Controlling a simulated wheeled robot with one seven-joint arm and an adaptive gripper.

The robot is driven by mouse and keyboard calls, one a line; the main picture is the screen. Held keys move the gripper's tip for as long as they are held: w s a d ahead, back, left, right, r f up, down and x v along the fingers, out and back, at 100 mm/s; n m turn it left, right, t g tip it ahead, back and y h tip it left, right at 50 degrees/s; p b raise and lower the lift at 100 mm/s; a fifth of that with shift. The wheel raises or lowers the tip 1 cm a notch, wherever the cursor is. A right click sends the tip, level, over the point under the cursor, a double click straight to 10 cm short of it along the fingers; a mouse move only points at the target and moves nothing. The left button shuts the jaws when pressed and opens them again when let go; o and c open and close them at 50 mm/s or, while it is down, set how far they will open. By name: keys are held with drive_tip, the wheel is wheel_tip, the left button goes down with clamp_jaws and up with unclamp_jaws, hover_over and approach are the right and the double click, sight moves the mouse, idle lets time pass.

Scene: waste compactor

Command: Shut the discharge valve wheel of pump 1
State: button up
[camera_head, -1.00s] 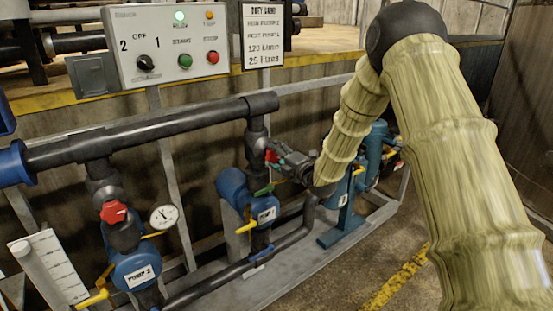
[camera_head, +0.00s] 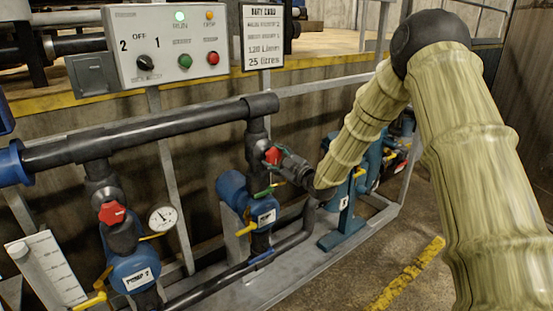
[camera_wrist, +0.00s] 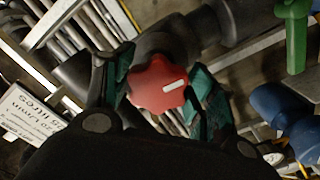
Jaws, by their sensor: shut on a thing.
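The red discharge valve wheel of pump 1 (camera_head: 272,156) sits on the dark vertical pipe above the blue pump 1 (camera_head: 263,215). My gripper (camera_head: 280,160) reaches it from the right and is shut on it. In the wrist view the wheel (camera_wrist: 158,84), lobed and with a white mark, sits between the teal pads of my gripper (camera_wrist: 163,90), one on each side. Part of its rim is hidden by the pads. I cannot tell from the mark how far the valve is turned.
Pump 2 (camera_head: 135,272) has its own red wheel (camera_head: 112,213) at the left, beside a gauge (camera_head: 162,218). A control panel (camera_head: 168,45) and a duty card (camera_head: 263,37) stand behind. A dark header pipe (camera_head: 150,130) runs above the pumps. Floor at the right is open.

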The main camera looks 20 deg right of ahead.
drive_tip(key=m, duration=0.4)
drive_tip(key=shift+f+m, duration=0.1)
drive_tip(key=shift+m, duration=0.2)
drive_tip(key=m, duration=0.4)
drive_tip(key=shift+s+a+m, duration=0.1)
drive_tip(key=shift+a+m, duration=0.1)
drive_tip(key=shift+m, duration=0.1)
drive_tip(key=m, duration=0.4)
drive_tip(key=shift+a+m, duration=0.1)
drive_tip(key=shift+m, duration=0.2)
drive_tip(key=m+b, duration=0.1)
drive_tip(key=m, duration=0.3)
drive_tip(key=shift+a, duration=0.1)
drive_tip(key=m+b, duration=0.2)
drive_tip(key=m, duration=0.3)
drive_tip(key=shift+s+b, duration=0.1)
drive_tip(key=shift+b, duration=0.25)
drive_tip(key=m+b, duration=0.3)
drive_tip(key=m, duration=0.1)
drive_tip(key=shift+m+b, duration=0.3)
drive_tip(key=m+b, duration=0.5)
drive_tip(key=shift+r, duration=0.2)
drive_tip(key=shift+r+m+b, duration=0.25)
drive_tip(key=shift+m+b, duration=1.1)
drive_tip(key=shift+m, duration=0.15)
drive_tip(key=shift+r, duration=0.1)
